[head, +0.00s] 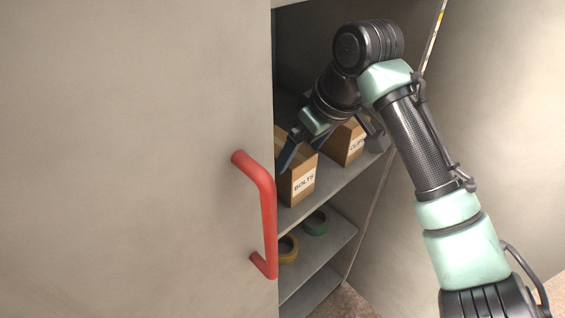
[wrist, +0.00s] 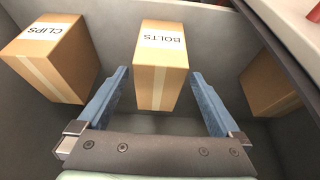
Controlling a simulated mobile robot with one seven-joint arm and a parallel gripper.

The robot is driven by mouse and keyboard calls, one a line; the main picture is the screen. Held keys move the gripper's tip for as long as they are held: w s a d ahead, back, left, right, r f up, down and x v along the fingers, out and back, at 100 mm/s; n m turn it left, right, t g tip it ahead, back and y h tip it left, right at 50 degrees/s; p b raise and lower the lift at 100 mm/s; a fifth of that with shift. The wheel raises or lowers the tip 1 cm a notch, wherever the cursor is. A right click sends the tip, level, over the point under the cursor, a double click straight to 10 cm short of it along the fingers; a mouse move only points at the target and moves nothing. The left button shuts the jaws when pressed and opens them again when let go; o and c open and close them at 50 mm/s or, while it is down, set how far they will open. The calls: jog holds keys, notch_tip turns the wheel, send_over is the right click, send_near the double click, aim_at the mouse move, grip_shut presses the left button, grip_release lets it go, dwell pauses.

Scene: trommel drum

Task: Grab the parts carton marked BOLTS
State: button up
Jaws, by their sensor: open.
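The parts carton marked BOLTS (head: 299,182) is a brown box with a white label. It stands on a cabinet shelf, left of the CLIPS carton, in the head view. In the wrist view the BOLTS carton (wrist: 161,66) is upside down in the picture, with tape down one face. My gripper (wrist: 160,88) is open, its two blue fingers on either side of the BOLTS carton with small gaps showing. In the head view my gripper (head: 312,150) reaches in over the carton and hides part of it.
The CLIPS carton (head: 344,142) stands close by; it also shows in the wrist view (wrist: 50,58). Another carton (wrist: 270,82) is at the wrist view's right. A grey door with a red handle (head: 264,205) covers the left. Green tape (head: 316,224) and yellow tape (head: 288,249) lie below.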

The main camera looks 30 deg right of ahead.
jog(key=shift+w+a, duration=0.1)
jog(key=shift+w, duration=0.4)
jog(key=w, duration=0.3)
jog(key=shift+w+a, duration=0.1)
jog(key=shift+a, duration=0.1)
jog(key=shift+x, duration=0.9)
jog(key=shift+f, duration=0.55)
jog(key=shift+f+p, duration=0.25)
jog(key=shift+p, duration=0.05)
jog(key=c, duration=1.4)
jog(key=shift+w, duration=0.1)
jog(key=shift+c, duration=0.8)
jog(key=shift+r, duration=0.2)
